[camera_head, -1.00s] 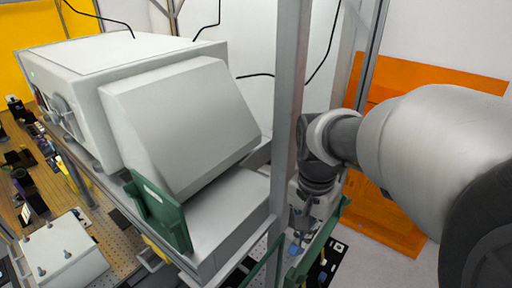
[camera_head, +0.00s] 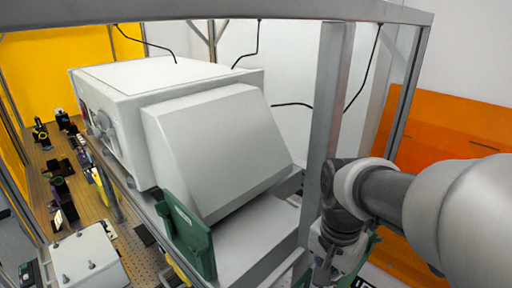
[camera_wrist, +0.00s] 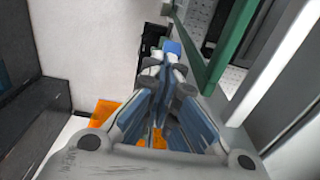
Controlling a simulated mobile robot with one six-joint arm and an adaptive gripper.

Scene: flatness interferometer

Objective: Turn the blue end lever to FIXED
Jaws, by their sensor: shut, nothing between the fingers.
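The blue end lever (camera_wrist: 172,47) shows as a small blue block in the wrist view, just beyond my fingertips. My gripper (camera_wrist: 163,70) is shut with nothing held, its tips close to the blue block. I cannot tell whether they touch it. The lever's pivot and its FIXED marking cannot be made out. In the head view my gripper (camera_head: 324,275) is partly seen at the bottom edge, beside the grey post, and the lever is out of view.
A green frame bar (camera_wrist: 225,50) runs close to the right of my gripper in the wrist view. A grey post (camera_head: 325,110) stands beside my arm. The large white instrument (camera_head: 215,140) and a green panel (camera_head: 187,237) are to the left. An orange panel (camera_head: 440,130) stands behind.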

